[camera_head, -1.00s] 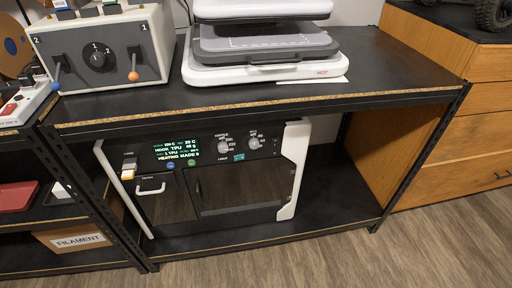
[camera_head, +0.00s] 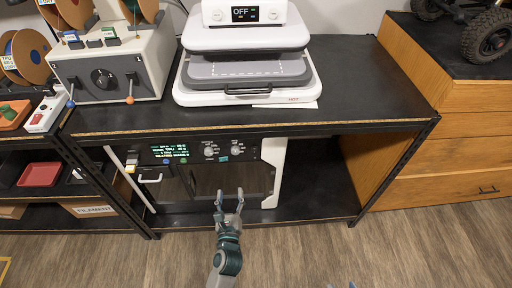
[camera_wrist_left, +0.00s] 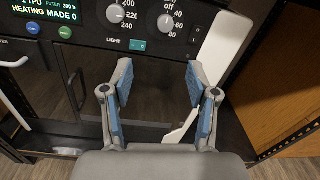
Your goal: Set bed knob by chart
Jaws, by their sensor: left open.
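The black-fronted printer (camera_head: 205,180) stands on the lower shelf with a lit green display (camera_head: 169,152). Its panel has two grey knobs: a left knob (camera_head: 208,152) and a right knob (camera_head: 237,149). In the left wrist view the right knob (camera_wrist_left: 165,22) has marks reading off, 40, 60 and 80; the left knob (camera_wrist_left: 115,14) has marks around 200 to 240. Their titles are not legible. My left gripper (camera_head: 229,195) is open and empty, below the knobs and in front of the printer door. I cannot identify a chart. A sliver of my right gripper (camera_head: 342,286) may show at the bottom edge.
A heat press (camera_head: 247,70) and a control box with levers (camera_head: 115,70) stand on the shelf top above. The shelf's front edge (camera_head: 250,127) overhangs the printer. A white side bracket (camera_wrist_left: 220,50) stands right of the knobs. Lower shelf right of the printer is clear.

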